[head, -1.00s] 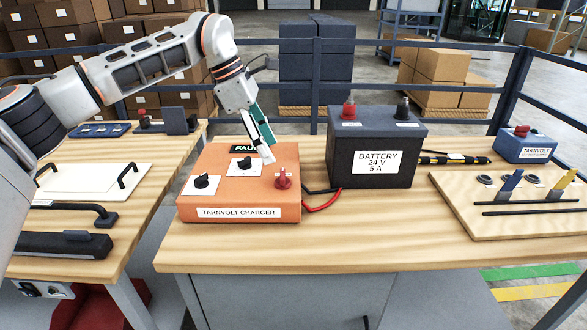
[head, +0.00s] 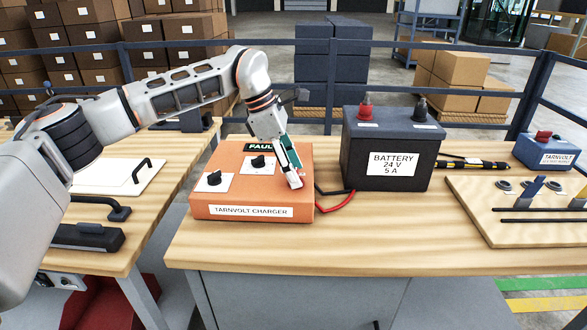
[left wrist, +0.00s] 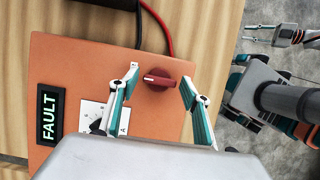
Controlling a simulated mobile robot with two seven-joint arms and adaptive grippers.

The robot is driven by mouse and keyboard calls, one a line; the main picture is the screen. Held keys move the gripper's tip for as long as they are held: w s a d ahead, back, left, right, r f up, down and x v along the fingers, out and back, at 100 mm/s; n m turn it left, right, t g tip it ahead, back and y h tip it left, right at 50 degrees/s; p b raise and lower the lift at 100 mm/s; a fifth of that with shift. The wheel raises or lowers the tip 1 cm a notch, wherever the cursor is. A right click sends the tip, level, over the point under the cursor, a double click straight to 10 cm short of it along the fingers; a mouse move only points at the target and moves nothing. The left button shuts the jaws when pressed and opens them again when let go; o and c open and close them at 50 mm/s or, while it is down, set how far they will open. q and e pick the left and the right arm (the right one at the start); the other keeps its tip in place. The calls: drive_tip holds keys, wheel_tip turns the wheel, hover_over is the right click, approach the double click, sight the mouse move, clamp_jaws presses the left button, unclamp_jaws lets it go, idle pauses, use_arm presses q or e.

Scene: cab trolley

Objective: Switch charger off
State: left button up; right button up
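The orange Tarnvolt charger (head: 250,190) sits on the wooden bench. Its lit display (head: 258,147) reads FAULT, also legible in the left wrist view (left wrist: 47,115). My left gripper (head: 294,183) is down over the charger's right side, hiding the red knob in the head view. In the left wrist view the red knob (left wrist: 158,80) lies between the two spread fingers of my left gripper (left wrist: 161,76), with a gap on each side. My right gripper (left wrist: 258,35) shows small at the right of that view, away from the bench, its fingers apart.
Two black knobs on white plates, the left one (head: 214,179) and the right one (head: 258,163), stand left of my gripper. The dark battery (head: 385,150) stands right of the charger, with red and black cables (head: 336,200) between. The bench front is clear.

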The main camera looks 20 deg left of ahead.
use_arm(q)
drive_tip(key=c, duration=0.7)
drive_tip(key=shift+o, duration=0.2)
